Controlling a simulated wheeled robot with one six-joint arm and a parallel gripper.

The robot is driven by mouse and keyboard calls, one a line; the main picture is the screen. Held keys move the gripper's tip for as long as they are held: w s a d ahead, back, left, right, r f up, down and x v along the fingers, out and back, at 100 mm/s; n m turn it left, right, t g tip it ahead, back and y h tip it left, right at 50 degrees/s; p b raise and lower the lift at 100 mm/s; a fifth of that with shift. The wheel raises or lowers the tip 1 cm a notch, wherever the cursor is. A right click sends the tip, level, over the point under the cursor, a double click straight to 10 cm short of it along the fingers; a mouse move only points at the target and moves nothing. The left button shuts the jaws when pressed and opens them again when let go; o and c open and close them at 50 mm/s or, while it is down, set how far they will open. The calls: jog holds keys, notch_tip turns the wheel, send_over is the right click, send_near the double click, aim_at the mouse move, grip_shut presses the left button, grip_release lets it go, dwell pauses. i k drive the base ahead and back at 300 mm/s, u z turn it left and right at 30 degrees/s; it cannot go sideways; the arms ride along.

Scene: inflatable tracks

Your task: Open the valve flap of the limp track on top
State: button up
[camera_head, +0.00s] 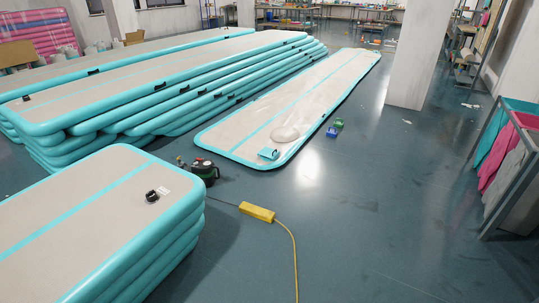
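A long thin beige track with teal edges (262,118) lies flat on the floor in the middle. It looks limp, with a rounded bulge or wrinkle (285,133) near its close end. A small teal square patch (268,154), which may be a valve flap, sits by that end; I cannot tell whether it is open or closed. My gripper is not in view.
A larger track stack (150,75) fills the back left. A yellow power strip (257,212) with a cable lies on the floor. A pillar (415,55) and a rack (510,160) stand right; floor between is mostly clear.

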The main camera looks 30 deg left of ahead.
aim_at(271, 153)
jog(key=i, duration=2.65)
jog(key=u, duration=0.6)
jog(key=i, duration=2.05)
jog(key=u, duration=1.25)
jog(key=i, duration=1.55)
jog(key=u, duration=0.55)
